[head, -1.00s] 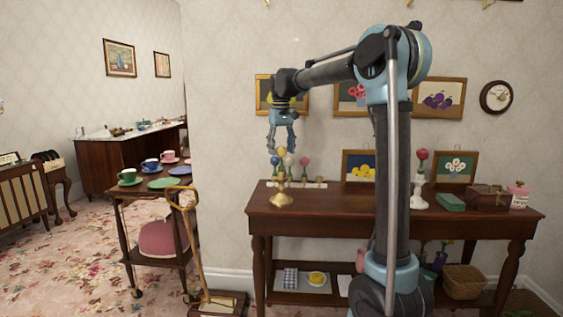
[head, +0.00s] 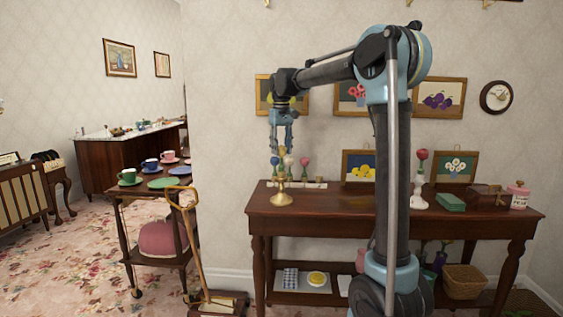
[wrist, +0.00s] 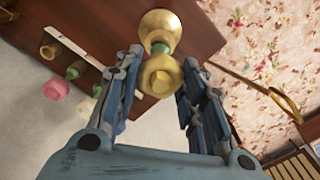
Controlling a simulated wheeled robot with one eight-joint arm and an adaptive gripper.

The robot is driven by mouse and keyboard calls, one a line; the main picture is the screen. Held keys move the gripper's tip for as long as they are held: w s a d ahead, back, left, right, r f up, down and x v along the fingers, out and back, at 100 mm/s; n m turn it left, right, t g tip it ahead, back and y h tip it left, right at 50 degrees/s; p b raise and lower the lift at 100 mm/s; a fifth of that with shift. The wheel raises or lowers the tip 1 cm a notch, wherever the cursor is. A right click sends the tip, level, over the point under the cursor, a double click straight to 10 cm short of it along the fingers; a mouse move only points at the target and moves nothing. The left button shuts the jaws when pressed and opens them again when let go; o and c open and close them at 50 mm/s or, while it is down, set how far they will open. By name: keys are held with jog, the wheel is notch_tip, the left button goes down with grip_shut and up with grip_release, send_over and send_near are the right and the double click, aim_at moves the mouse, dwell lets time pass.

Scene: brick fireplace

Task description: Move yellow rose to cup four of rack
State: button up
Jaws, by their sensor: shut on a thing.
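The yellow rose (wrist: 160,76) is between my gripper's fingers in the wrist view, its green stem running down into a brass vase (wrist: 158,25). My gripper (head: 281,148) points down over the vase on the dark wooden side table and is shut on the rose's head, which the fingers mostly hide in the head view. The brass vase also shows in the head view (head: 281,198). The white rack (head: 315,185) lies behind the vase. It bears a white rose (head: 288,160) and a pink rose (head: 304,161); a blue rose is partly hidden by the gripper. Cup numbers are unreadable.
The side table (head: 340,213) stands against the wall, with a white vase (head: 418,199) and a green box (head: 451,202) at its right. A tea trolley (head: 121,193) with cups stands left. A wooden cane (head: 193,235) leans between them.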

jog(key=shift+r, duration=1.6)
dwell(0.4)
jog(key=shift+r, duration=0.65)
dwell(0.9)
